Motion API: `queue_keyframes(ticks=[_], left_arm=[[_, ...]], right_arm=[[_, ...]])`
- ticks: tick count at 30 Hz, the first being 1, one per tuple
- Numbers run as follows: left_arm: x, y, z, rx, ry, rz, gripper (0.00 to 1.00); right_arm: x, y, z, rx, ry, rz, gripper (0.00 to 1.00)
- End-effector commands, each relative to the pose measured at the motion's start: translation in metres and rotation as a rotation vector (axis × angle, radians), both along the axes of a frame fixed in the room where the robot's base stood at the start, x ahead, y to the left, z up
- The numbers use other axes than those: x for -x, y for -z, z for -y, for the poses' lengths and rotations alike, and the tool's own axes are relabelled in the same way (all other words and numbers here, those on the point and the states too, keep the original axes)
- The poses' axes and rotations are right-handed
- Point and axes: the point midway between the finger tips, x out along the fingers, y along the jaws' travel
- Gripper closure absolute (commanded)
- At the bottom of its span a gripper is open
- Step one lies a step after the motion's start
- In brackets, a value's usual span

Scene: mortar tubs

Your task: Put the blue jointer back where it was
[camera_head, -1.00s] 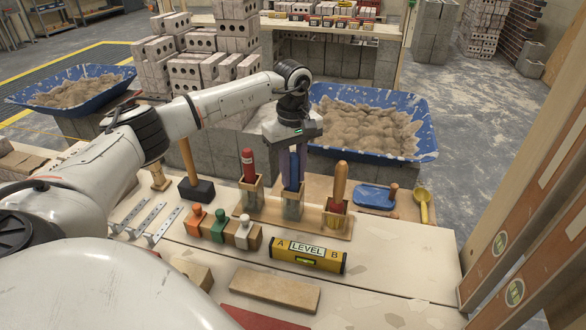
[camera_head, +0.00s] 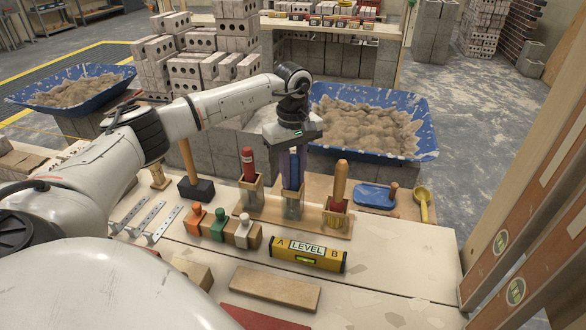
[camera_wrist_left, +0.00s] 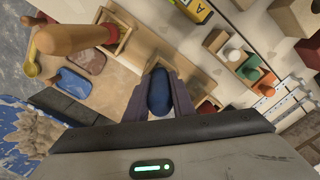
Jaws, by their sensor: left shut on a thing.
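The blue jointer (camera_head: 294,169) stands upright at the middle holder (camera_head: 292,206) of a wooden rack (camera_head: 270,213). My left gripper (camera_head: 294,160) is above the rack, pointing down, and is shut on the blue jointer's handle. In the left wrist view, the blue handle (camera_wrist_left: 160,93) sits between the two dark fingers. The jointer's lower part is at the middle holder; how deep it sits cannot be told. My right gripper is not in view.
A red-handled tool (camera_head: 248,165) stands in the left holder and a wooden-handled tool (camera_head: 341,180) in the right one, close on either side. A yellow level (camera_head: 307,254) lies in front. A blue mortar tub (camera_head: 425,135) stands behind.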

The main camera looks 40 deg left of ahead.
Motion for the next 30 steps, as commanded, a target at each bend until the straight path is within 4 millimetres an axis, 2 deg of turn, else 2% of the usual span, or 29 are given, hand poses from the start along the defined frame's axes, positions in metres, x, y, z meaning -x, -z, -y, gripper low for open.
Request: queue_keyframes(ticks=[2, 3, 6, 17, 20, 30], left_arm=[[0.000, 0.001, 0.000, 0.000, 0.000, 0.000, 1.00], [0.000, 0.001, 0.000, 0.000, 0.000, 0.000, 0.73], [0.000, 0.001, 0.000, 0.000, 0.000, 0.000, 0.56], [0.000, -0.003, 0.000, 0.000, 0.000, 0.001, 0.56], [-0.001, -0.017, 0.000, 0.000, 0.000, 0.004, 0.56], [-0.001, -0.082, 0.000, 0.000, 0.000, 0.003, 0.56]], right_arm=[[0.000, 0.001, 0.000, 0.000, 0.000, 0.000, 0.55], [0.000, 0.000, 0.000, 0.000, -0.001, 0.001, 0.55], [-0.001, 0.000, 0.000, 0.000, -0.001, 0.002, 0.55], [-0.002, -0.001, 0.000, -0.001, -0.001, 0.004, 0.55], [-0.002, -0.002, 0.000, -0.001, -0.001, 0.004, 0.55], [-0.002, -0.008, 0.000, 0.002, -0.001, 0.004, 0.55]])
